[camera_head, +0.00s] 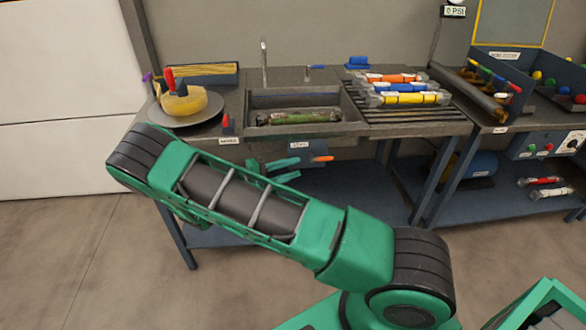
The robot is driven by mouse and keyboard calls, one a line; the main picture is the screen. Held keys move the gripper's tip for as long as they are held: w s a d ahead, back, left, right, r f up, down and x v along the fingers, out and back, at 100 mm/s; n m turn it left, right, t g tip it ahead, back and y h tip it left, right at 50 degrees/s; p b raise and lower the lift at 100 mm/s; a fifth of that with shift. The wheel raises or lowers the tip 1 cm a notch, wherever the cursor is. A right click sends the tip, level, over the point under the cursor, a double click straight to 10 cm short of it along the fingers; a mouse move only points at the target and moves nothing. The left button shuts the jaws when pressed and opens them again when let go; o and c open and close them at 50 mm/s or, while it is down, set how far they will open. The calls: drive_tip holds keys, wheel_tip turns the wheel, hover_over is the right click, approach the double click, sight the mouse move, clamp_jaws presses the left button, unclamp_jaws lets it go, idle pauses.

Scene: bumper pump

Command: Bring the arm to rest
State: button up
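My green and black arm crosses the lower middle of the view, well in front of the workbench. My gripper (279,171) shows behind the upper edge of the arm, below the sink front. Its two green fingers look spread apart, with nothing seen between them. Part of the gripper and wrist is hidden behind the arm link.
The workbench has a sink (262,101) holding a green cylinder (300,117). A rack to its right carries red, blue and yellow cylinders (408,99). A lower shelf (345,200) runs underneath. Open floor lies left.

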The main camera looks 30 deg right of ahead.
idle(0.4)
drive_tip(key=s+d+r+m+g+y, duration=0.2)
drive_tip(key=s+d+r+m+y, duration=0.1)
drive_tip(key=s+d+r+y, duration=0.3)
drive_tip(key=s+d+r+m+g+y, duration=0.25)
drive_tip(key=s+d+r+y, duration=0.2)
drive_tip(key=s, duration=0.35)
drive_tip(key=s+a+r+m+t+y, duration=0.1)
drive_tip(key=s+a+r+y, duration=0.1)
drive_tip(key=s, duration=0.5)
drive_tip(key=s+a+r+m+t+y, duration=0.1)
drive_tip(key=s+a+r+t+y, duration=0.1)
drive_tip(key=s+r, duration=0.2)
drive_tip(key=s+a+r+m+t+y, duration=0.1)
drive_tip(key=s+a+r+t+y, duration=0.1)
drive_tip(key=s, duration=0.7)
wheel_tip(320, 180, up, 2)
drive_tip(key=shift+s+a+y, duration=0.3)
drive_tip(key=shift+y, duration=0.15)
